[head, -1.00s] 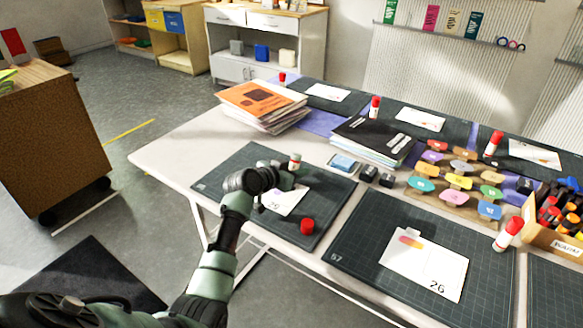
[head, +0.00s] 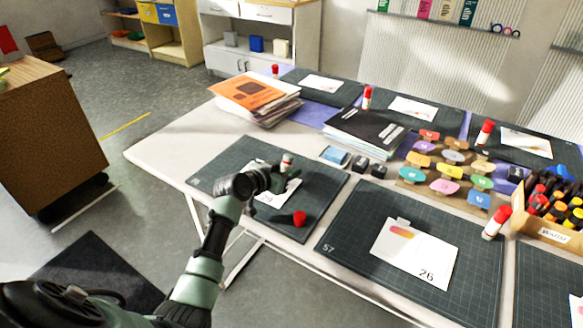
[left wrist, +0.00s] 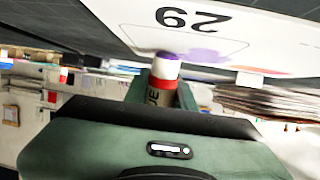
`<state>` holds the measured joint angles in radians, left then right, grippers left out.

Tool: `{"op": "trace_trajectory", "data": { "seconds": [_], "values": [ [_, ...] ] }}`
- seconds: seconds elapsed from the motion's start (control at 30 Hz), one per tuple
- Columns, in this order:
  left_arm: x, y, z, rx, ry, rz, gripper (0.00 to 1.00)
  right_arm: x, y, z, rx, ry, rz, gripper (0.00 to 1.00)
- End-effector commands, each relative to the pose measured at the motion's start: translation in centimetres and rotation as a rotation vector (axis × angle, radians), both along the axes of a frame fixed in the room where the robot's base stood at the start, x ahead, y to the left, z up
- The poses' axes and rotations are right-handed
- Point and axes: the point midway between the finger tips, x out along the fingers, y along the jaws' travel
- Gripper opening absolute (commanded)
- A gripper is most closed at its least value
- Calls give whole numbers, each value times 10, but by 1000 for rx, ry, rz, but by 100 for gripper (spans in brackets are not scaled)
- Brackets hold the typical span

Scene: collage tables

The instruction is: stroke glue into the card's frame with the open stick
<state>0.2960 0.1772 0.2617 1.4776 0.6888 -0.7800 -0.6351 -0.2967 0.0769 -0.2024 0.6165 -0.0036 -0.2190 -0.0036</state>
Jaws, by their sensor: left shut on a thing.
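My left gripper (head: 274,180) is shut on the open glue stick (head: 287,162) above the near-left cutting mat (head: 222,172). In the left wrist view the stick (left wrist: 163,82) has a purple tip, a white collar and a red band. Its tip is at the printed frame of the card (left wrist: 110,10) numbered 29. A purple smear (left wrist: 200,54) shows inside that frame, beside the tip. I cannot tell whether the tip touches the card. In the head view my gripper partly covers the card (head: 289,192). The red cap (head: 299,219) stands apart on the mat. My right gripper is not in view.
A second mat (head: 345,235) with card 26 (head: 415,252) lies to the right, with a capped glue stick (head: 496,222) beside it.

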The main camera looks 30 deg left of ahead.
Motion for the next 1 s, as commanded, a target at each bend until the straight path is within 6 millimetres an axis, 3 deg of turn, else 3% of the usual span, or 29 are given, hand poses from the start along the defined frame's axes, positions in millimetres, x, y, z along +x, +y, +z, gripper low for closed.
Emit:
{"op": "trace_trajectory", "data": {
  "seconds": [1.0],
  "values": [
    [-37,10,1,1,-2,1,0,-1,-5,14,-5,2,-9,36]
  ]
}}
